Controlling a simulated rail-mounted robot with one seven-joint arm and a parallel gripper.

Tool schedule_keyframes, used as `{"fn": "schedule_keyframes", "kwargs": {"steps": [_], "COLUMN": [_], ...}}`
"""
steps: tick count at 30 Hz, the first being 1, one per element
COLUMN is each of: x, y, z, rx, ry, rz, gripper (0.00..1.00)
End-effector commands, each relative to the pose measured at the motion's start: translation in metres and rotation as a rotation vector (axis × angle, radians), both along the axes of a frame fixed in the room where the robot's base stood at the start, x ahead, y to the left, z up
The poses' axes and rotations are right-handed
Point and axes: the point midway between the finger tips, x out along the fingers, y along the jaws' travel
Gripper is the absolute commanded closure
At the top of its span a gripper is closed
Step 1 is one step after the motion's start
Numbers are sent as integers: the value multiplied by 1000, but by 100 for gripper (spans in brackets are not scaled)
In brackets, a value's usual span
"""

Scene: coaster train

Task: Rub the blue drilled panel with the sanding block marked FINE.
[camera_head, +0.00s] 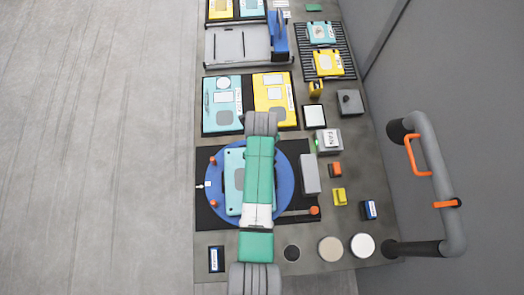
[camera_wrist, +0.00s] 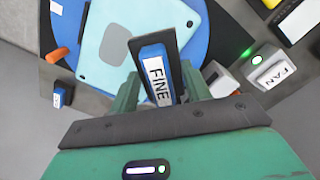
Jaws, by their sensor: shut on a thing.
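The light-blue drilled panel (camera_head: 234,172) lies on the round blue turntable (camera_head: 284,183), partly hidden under my arm. It also fills the upper part of the wrist view (camera_wrist: 112,40). My gripper (camera_wrist: 160,82) is shut on the sanding block marked FINE (camera_wrist: 154,62), a blue block with a white label and a dark base. The block overlaps the panel's near edge in the wrist view; I cannot tell whether it touches it. In the head view my arm hides the gripper and the block.
A box marked FAN (camera_head: 328,140) with a green light stands right of the turntable. Orange (camera_head: 335,170), yellow (camera_head: 339,196) and blue (camera_head: 369,209) blocks sit on the bench. An orange-knobbed handle (camera_head: 314,210) and a grey block (camera_head: 310,173) are close to the turntable.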

Motion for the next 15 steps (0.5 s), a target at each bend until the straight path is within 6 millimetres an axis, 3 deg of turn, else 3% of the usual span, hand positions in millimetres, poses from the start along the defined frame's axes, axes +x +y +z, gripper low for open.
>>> {"fn": "schedule_keyframes", "kwargs": {"steps": [15], "x": [0], "y": [2], "z": [-51], "rx": [0], "ry": [0], "rz": [4], "gripper": [70]}}
